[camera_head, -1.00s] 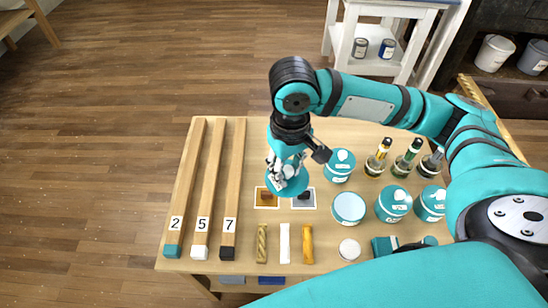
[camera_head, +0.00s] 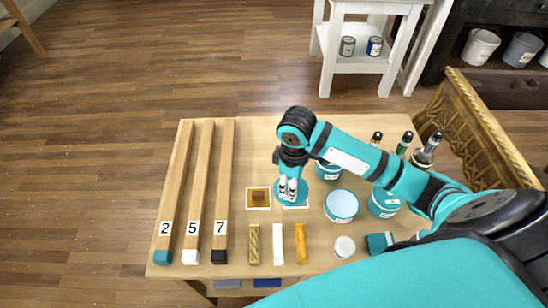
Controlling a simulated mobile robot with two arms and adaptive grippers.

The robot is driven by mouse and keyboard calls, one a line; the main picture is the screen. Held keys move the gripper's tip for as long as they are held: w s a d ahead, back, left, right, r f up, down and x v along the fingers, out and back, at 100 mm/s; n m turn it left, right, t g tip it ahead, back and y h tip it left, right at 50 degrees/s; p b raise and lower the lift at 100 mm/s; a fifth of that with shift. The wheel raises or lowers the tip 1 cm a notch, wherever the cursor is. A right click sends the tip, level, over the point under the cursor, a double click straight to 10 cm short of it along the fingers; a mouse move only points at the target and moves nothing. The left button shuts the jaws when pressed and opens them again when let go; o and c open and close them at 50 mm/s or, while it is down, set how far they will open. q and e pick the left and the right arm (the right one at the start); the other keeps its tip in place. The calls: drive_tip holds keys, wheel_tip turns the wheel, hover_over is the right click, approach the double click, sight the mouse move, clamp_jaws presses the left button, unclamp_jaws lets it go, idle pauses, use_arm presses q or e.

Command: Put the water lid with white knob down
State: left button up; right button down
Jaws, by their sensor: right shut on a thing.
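My right gripper (camera_head: 289,190) reaches in from the right and points down, shut on a teal round lid (camera_head: 300,197). Its white knob is between the fingers and mostly hidden. The lid is over a white-edged card (camera_head: 295,206), covering most of it; I cannot tell whether it touches the card or table. A teal jar (camera_head: 341,206) with a pale blue top stands to the right of the lid. My left gripper is not in view.
A card with a brown patch (camera_head: 258,197) lies left of the lid. Three numbered wooden bars (camera_head: 201,180) lie at the left. Three short sticks (camera_head: 278,243) lie in front. Other jars (camera_head: 383,203) and bottles (camera_head: 404,144) crowd the right, partly behind my arm.

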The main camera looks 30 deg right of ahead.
drive_tip(key=shift+w+d+f, duration=0.2)
drive_tip(key=shift+w, duration=0.15)
drive_tip(key=w+d, duration=0.1)
drive_tip(key=w, duration=0.4)
drive_tip(key=w+f+b, duration=0.1)
drive_tip(key=w, duration=0.3)
drive_tip(key=w+d, duration=0.1)
drive_tip(key=w, duration=0.4)
drive_tip(key=shift+w+d+f, duration=0.2)
drive_tip(key=shift+w+d, duration=0.1)
drive_tip(key=shift+w+f+b, duration=0.2)
drive_tip(key=shift+f+b, duration=0.05)
drive_tip(key=shift+b, duration=0.05)
drive_tip(key=shift+f, duration=1.55)
drive_tip(key=shift+f, duration=0.1)
drive_tip(key=c, duration=1.2)
unclamp_jaws()
drive_tip(key=shift+o, duration=0.2)
